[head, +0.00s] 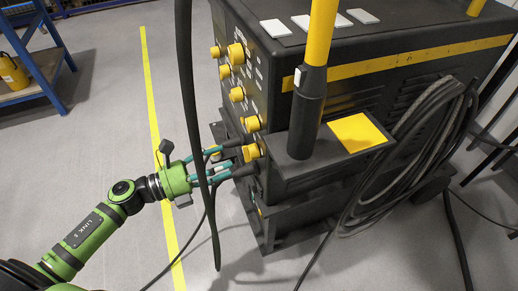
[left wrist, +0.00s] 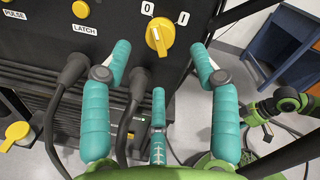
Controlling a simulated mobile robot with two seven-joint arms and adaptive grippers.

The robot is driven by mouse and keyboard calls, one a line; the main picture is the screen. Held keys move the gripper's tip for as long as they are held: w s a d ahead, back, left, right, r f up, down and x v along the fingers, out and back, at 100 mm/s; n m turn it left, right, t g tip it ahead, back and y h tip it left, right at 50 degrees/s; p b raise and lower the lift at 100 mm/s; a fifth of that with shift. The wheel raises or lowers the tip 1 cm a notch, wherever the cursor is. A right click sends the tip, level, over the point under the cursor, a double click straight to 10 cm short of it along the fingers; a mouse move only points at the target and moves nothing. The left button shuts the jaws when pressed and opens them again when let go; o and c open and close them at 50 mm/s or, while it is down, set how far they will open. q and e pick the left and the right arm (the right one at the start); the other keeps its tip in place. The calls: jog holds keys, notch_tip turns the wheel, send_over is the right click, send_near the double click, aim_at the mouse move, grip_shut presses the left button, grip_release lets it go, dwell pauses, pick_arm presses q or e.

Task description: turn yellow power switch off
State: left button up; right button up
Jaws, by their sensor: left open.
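The yellow power switch (left wrist: 160,36) is a round knob with a raised grip on the dark panel, with the labels "0" at its upper left and "I" at its upper right. I cannot tell surely which label its pointer marks. My left gripper (left wrist: 161,68) has teal fingers spread open, one on each side below the switch and a third lower in the middle. The fingers appear apart from the knob. In the head view the left gripper (head: 238,160) is at the lower panel of the dark machine (head: 290,85), by a yellow knob.
A yellow button marked LATCH (left wrist: 81,10) is left of the switch. Black cables (left wrist: 62,100) plug into the panel below. A black hanging cable (head: 184,90) crosses before my left gripper. A blue shelf (head: 35,65) stands at the far left, with clear floor between.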

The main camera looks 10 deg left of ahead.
aim_at(251, 153)
pick_arm(q)
jog(key=x, duration=0.6)
jog(key=shift+w+d, duration=0.1)
jog(key=shift+d, duration=0.15)
